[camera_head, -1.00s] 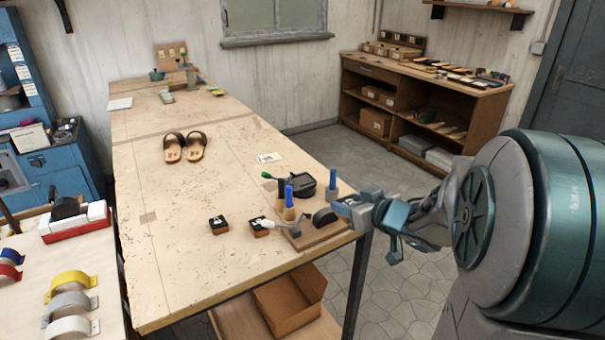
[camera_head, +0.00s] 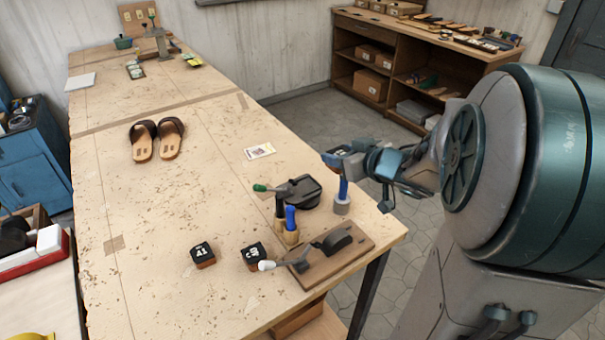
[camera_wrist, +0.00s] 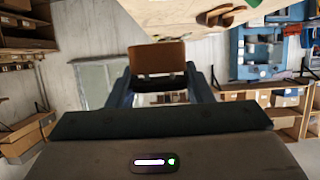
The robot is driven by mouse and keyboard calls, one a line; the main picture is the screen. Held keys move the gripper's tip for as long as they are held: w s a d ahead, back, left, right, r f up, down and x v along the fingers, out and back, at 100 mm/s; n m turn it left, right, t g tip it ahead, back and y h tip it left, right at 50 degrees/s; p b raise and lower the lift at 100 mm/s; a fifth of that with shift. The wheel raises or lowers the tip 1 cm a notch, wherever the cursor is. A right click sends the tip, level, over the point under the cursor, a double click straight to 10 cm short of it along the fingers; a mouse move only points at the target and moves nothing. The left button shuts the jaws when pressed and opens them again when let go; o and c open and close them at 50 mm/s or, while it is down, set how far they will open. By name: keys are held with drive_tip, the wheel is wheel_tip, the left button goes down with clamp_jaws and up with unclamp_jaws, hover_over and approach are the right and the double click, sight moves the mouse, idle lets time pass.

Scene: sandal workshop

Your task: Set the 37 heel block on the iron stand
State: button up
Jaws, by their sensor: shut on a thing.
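My gripper (camera_head: 336,160) is shut on a small heel block, held in the air near the bench's right edge. In the wrist view the block (camera_wrist: 158,58) shows a plain brown face between the two fingers (camera_wrist: 160,85); its number is not readable. Two dark-topped heel blocks with white numbers rest on the bench: one (camera_head: 203,256) seems marked 41, the other (camera_head: 254,256) seems marked 39. A grey upright metal stand (camera_head: 162,45) is at the bench's far end; I cannot tell for certain that it is the iron stand.
A wooden board with a white-handled lever (camera_head: 328,254), tools with blue and green handles (camera_head: 291,230) and a black tool (camera_head: 303,192) crowd the near right. A pair of sandals (camera_head: 157,140) and a card (camera_head: 260,151) lie beyond. The bench's left middle is clear.

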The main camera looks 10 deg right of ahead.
drive_tip(key=shift+w+a+f+b, duration=0.1)
drive_tip(key=shift+w+a+f, duration=0.9)
drive_tip(key=shift+w+f, duration=0.75)
drive_tip(key=shift+w+a+f+b, duration=0.15)
drive_tip(key=shift+w+a+f, duration=0.8)
drive_tip(key=shift+w+f, duration=0.75)
drive_tip(key=shift+w+a+f+b, duration=0.1)
drive_tip(key=shift+w+a+f, duration=0.9)
drive_tip(key=shift+w+f, duration=0.7)
drive_tip(key=shift+s+f, duration=0.25)
drive_tip(key=shift+s, duration=0.05)
